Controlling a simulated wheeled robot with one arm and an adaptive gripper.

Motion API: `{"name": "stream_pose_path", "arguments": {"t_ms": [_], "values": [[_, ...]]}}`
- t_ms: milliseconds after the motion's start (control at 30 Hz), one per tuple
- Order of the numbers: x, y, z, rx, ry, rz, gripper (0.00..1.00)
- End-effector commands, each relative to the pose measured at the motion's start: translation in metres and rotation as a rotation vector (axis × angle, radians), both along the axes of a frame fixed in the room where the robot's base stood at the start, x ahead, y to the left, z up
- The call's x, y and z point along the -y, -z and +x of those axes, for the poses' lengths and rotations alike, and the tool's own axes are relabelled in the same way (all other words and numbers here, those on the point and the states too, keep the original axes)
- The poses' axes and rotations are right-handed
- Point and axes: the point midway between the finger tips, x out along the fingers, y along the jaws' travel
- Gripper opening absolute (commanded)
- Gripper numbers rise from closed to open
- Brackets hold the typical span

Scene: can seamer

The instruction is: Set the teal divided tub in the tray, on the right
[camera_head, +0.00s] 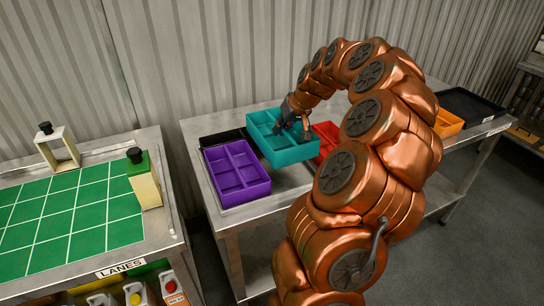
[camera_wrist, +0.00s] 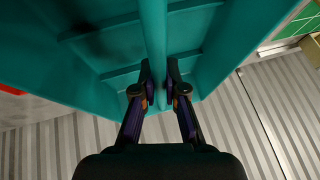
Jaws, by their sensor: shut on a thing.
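The teal divided tub (camera_head: 283,153) is in the middle of the head view, apparently raised above the metal table. My gripper (camera_head: 296,126) reaches into it from above. In the wrist view, my gripper (camera_wrist: 167,80) is shut on the central divider of the teal tub (camera_wrist: 215,40), one finger on each side. A black tray (camera_head: 208,139) shows partly behind the purple divided tub (camera_head: 236,176), left of the teal tub; the rest of it is hidden. Another black tray (camera_head: 468,104) lies at the table's far right end.
A red tub (camera_head: 326,135) is just right of the teal tub, partly hidden by my arm. An orange tub (camera_head: 447,122) stands further right. A separate table with a green gridded mat (camera_head: 70,215) and upright blocks is at left. A corrugated wall stands behind.

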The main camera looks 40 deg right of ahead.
Motion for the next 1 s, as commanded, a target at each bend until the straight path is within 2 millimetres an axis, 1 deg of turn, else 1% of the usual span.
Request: {"name": "stream_pose_path", "arguments": {"t_ms": [167,300,567,733,833,1000], "values": [[0.001,0.022,-0.002,-0.003,0.004,0.004,0.0],[0.002,0.044,-0.002,-0.003,0.005,0.003,0.0],[0.001,0.066,-0.001,0.001,0.004,0.002,0.0],[0.001,0.09,-0.001,-0.002,0.002,0.003,0.0],[0.001,0.096,0.0,0.0,0.002,0.0,0.0],[0.001,0.096,0.0,0.001,0.002,-0.001,0.0]]}}
